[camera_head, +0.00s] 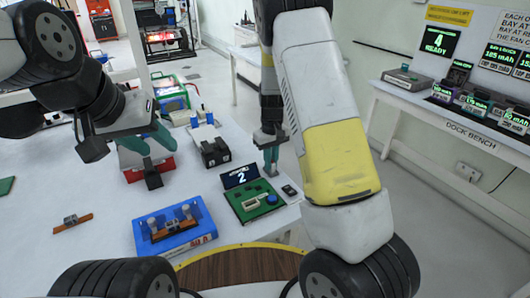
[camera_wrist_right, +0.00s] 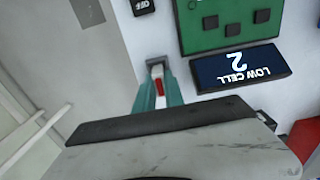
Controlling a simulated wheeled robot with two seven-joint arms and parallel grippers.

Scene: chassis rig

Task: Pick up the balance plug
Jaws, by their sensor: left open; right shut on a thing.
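My right gripper (camera_head: 269,142) points down beyond the green board, at the table's right edge. In the right wrist view its teal fingers (camera_wrist_right: 153,92) are shut on a small white and red piece, which looks like the balance plug (camera_wrist_right: 158,82). The fingers and fingertip hide part of it.
A blue tray (camera_head: 178,242) with small parts lies at the table's front. A brown strip (camera_head: 72,224) lies left of it. A black box (camera_head: 214,152) and blue-capped items (camera_head: 204,130) stand behind. A black switch (camera_head: 290,190) lies near the right edge. The dock bench (camera_head: 450,122) is far right.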

